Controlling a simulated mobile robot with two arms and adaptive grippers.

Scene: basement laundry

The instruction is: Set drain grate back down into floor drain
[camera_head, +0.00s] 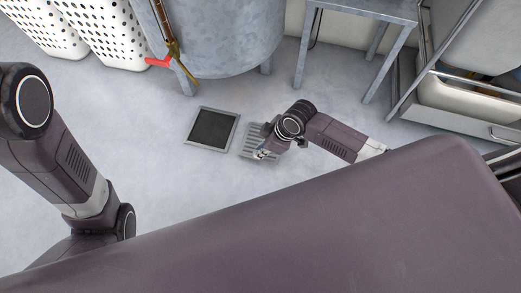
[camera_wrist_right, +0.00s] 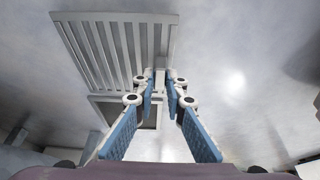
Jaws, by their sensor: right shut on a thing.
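The grey slotted drain grate (camera_head: 256,139) is in the head view just right of the floor drain. It also fills the upper left of the right wrist view (camera_wrist_right: 112,52). My right gripper (camera_head: 264,151) is shut on the grate at its edge, seen between the fingertips in the wrist view (camera_wrist_right: 161,84). The floor drain (camera_head: 212,129) is a dark square opening with a light metal frame, uncovered. Part of its frame shows past the grate in the wrist view (camera_wrist_right: 104,103). The grate's height above the floor is hard to tell. My left gripper is out of view.
A grey metal tub (camera_head: 225,35) on legs stands behind the drain, with a red-handled pipe (camera_head: 158,62). A metal table (camera_head: 365,12) stands at back right, white perforated baskets (camera_head: 105,35) at back left. The floor around the drain is clear.

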